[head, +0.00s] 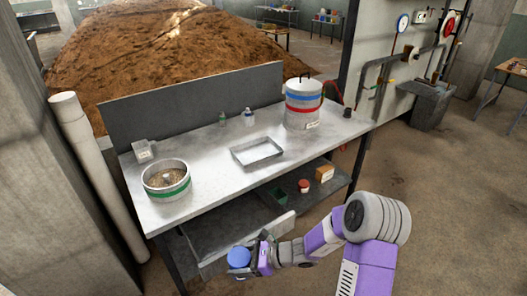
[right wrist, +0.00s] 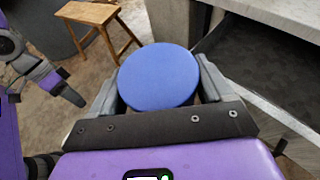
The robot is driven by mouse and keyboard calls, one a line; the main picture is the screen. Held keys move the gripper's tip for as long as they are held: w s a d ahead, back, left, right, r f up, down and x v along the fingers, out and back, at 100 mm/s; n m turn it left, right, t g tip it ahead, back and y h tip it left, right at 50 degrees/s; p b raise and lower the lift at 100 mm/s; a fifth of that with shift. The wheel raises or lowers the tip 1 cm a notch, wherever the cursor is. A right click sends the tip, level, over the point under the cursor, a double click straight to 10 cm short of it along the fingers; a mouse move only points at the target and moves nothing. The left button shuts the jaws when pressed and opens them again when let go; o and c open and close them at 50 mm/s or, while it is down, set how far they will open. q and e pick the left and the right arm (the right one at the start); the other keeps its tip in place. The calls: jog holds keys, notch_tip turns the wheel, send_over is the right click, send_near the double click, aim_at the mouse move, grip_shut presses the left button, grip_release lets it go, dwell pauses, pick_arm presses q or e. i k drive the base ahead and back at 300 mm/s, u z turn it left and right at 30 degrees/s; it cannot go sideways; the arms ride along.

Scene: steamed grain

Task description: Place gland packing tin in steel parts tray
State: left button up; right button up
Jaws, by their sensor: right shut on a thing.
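The gland packing tin, a round tin with a blue top (head: 238,257), is held in my right gripper (head: 252,258), low in front of the bench. In the right wrist view its blue lid (right wrist: 158,76) fills the space between the two grey fingers (right wrist: 160,88), which are shut on its sides. The steel parts tray (head: 265,162), shallow and rectangular, lies on the bench top and looks empty. The tin is apart from the tray and below bench height. Part of what looks like my left arm shows at the left edge of the right wrist view; its finger state is unclear.
The grey bench (head: 215,150) holds a green-banded pot of grain (head: 166,190), a blue-and-red-banded canister (head: 303,112), small bottles (head: 248,117) and a small box (head: 142,150). An open drawer (head: 250,245) juts out beside the tin. A wooden stool (right wrist: 90,14) stands beyond.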

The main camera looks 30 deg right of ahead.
aim_at(261, 152)
jog(key=z, duration=0.2)
jog(key=i, duration=1.3)
jog(key=u, duration=0.25)
